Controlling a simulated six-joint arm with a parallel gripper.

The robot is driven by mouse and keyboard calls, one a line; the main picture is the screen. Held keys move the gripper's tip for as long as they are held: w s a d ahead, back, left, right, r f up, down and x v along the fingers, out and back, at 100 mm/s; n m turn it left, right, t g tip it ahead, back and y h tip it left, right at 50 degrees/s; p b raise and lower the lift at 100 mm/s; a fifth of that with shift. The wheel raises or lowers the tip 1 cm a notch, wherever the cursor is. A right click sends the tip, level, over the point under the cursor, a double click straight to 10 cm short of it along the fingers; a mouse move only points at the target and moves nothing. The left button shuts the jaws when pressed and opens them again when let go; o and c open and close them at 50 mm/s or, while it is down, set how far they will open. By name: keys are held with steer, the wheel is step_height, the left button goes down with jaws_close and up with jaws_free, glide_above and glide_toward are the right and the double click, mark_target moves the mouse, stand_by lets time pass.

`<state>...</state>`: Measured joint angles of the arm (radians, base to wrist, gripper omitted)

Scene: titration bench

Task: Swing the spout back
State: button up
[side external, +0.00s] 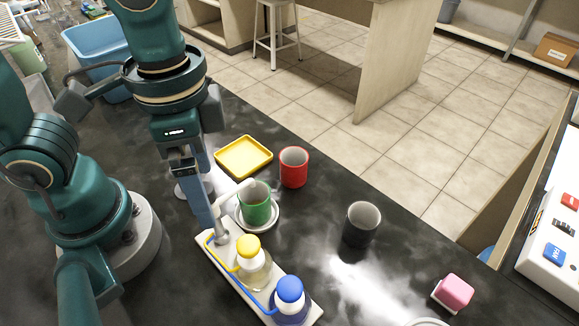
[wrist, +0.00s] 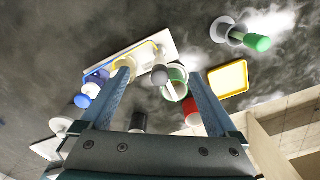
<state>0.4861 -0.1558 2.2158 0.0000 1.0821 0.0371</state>
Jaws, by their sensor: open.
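The white spout (side external: 236,192) reaches from a grey post (side external: 222,238) on the white base plate (side external: 212,250) out over a green cup (side external: 259,214). The cup stands on a white round dish (side external: 274,224). In the wrist view the spout (wrist: 171,91) lies across the green cup's mouth, beside the post's round grey top (wrist: 159,75). My gripper (side external: 212,222) points down at the post; its fingers overlap in the side view. In the wrist view my gripper (wrist: 158,72) is open, with the post top and spout between its fingers. I cannot tell whether a finger touches them.
A yellow-capped bottle (side external: 248,257) and a blue-capped bottle (side external: 290,300) stand on the plate, with tubing nearby. A red cup (side external: 293,167), yellow tray (side external: 243,157), black cup (side external: 361,223) and pink block (side external: 455,291) are around. Bare dark bench lies between the black cup and pink block.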

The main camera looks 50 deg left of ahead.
jaws_close()
steer(key=n, duration=0.4)
steer(key=shift+n, duration=0.4)
steer(key=n, duration=0.7)
